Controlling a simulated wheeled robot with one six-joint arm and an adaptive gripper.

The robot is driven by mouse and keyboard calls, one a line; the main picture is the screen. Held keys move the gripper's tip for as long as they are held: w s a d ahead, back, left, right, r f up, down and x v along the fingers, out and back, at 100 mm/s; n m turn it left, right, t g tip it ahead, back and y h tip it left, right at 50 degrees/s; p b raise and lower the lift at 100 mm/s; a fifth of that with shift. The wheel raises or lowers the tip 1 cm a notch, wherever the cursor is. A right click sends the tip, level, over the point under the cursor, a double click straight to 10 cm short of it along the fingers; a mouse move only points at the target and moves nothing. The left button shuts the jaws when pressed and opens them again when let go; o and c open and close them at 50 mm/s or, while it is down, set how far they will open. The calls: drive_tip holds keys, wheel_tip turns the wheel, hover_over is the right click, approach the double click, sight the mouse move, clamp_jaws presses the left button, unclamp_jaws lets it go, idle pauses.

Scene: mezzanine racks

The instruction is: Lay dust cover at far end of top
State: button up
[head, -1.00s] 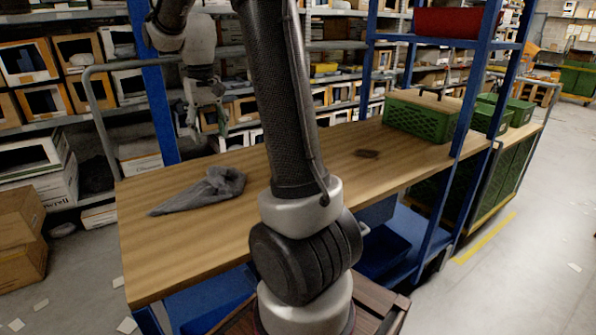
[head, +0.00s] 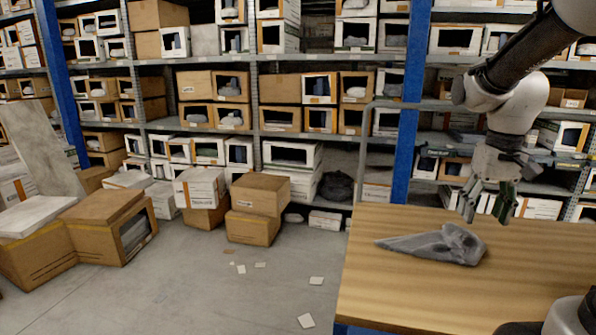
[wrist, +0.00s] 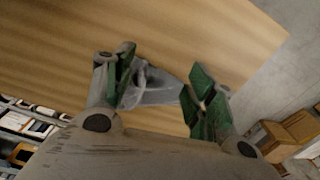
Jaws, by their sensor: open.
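The dust cover (head: 432,244) is a crumpled grey cloth, bunched up at its right side and tapering to a point at the left. It lies on the wooden top (head: 385,295) near its left end. My gripper (head: 488,215) hangs above the top, fingers pointing down, open and empty, over or just behind the bunched part of the cloth. In the wrist view the open green-padded fingers (wrist: 165,85) have the dust cover (wrist: 155,92) showing between them. I cannot tell exactly how high the gripper is above it.
A blue upright (head: 405,110) stands at the back edge of the top. Cardboard boxes (head: 255,205) are stacked on the floor left of it, with paper scraps (head: 306,320) nearby. Racks full of boxes line the back. The top around the cloth is bare.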

drive_tip(key=s+a+r+t, duration=0.1)
drive_tip(key=s+r+t, duration=0.1)
drive_tip(key=s, duration=0.4)
drive_tip(key=s+a+r+n+t, duration=0.1)
drive_tip(key=s+a+t, duration=0.1)
drive_tip(key=s, duration=0.4)
drive_tip(key=shift+s+a+r+n, duration=0.3)
drive_tip(key=shift+r, duration=0.05)
